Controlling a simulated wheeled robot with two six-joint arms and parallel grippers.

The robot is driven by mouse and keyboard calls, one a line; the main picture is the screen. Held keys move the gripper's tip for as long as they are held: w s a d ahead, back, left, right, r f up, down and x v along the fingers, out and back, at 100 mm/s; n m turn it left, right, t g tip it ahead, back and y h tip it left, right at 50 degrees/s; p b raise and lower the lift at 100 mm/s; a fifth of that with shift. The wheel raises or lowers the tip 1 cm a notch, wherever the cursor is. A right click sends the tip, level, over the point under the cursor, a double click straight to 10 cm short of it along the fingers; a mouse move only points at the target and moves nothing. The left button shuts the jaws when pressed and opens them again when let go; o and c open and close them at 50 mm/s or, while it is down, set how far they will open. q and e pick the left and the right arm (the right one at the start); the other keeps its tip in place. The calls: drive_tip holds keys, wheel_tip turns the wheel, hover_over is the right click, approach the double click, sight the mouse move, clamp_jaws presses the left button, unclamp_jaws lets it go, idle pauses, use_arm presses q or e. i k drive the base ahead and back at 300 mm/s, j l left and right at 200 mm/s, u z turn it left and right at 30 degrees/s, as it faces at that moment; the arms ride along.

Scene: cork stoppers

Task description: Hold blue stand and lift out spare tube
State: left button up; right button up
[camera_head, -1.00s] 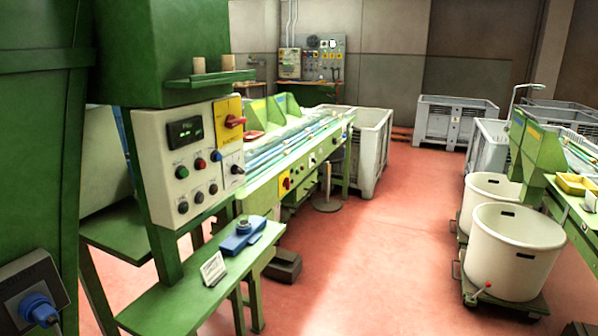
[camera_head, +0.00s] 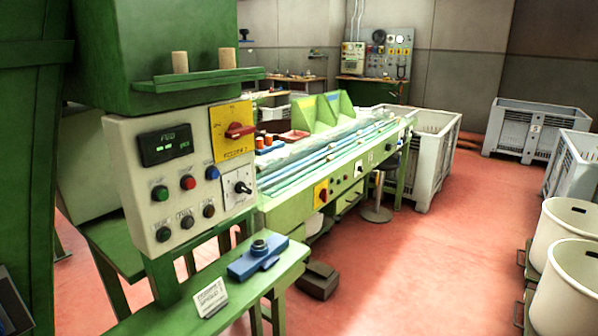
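A small blue stand (camera_head: 270,147) with upright orange-red pieces on it shows at the near end of the green machine bed, just right of the control panel. It is small here, and I cannot tell whether one of these pieces is the spare tube. A separate blue block (camera_head: 258,262) with a dark round knob or ring on top lies on the low green shelf in front. Neither of my grippers is in view.
A green machine with a control panel (camera_head: 180,175) fills the left. Its green shelf (camera_head: 160,318) juts forward, with a small sign (camera_head: 211,299). A dark block (camera_head: 318,281) lies on the floor. White tubs (camera_head: 568,290) stand at right. The red floor between (camera_head: 430,270) is open.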

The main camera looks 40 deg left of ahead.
sight(257, 221)
drive_tip(key=i, duration=1.65)
drive_tip(key=i+l+u, duration=0.1)
drive_tip(key=i, duration=1.6)
drive_tip(key=u, duration=0.4)
drive_tip(key=i+l+u, duration=0.1)
drive_tip(key=u, duration=0.3)
drive_tip(key=i+u, duration=0.1)
drive_tip(key=u, duration=0.3)
drive_tip(key=l+u, duration=0.1)
drive_tip(key=u, duration=0.25)
